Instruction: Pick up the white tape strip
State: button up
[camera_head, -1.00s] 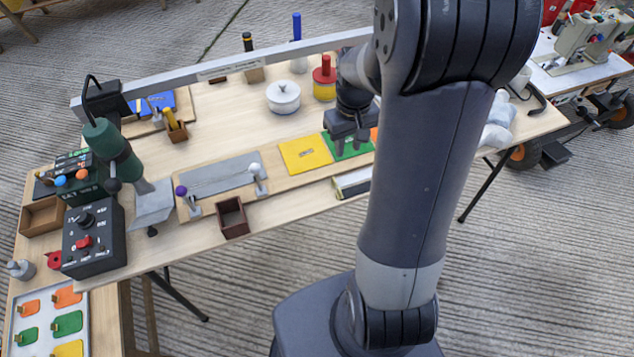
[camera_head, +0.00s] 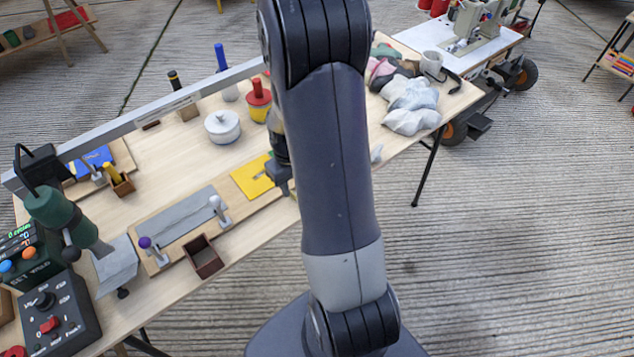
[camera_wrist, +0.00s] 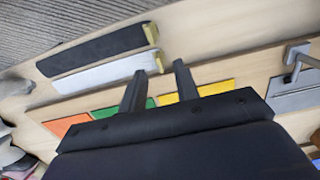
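The white tape strip (camera_wrist: 105,74) lies near the table edge in the wrist view, with a yellow end piece (camera_wrist: 159,62) on its right end. My gripper (camera_wrist: 160,68) is open and empty. Its two dark fingers point toward the strip's right end, and the yellow end piece shows between the fingertips. I cannot tell the height of the fingers above the table. In the head view my own arm hides the strip and most of my gripper.
A black strip (camera_wrist: 97,50) with a yellow end lies beside the white one, nearer the edge. Orange (camera_wrist: 67,124), green and yellow patches lie on the other side. In the head view, a brown box (camera_head: 204,257) and a white pot (camera_head: 222,127) stand left of my arm.

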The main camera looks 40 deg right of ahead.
jog(key=shift+f, duration=1.35)
grip_shut()
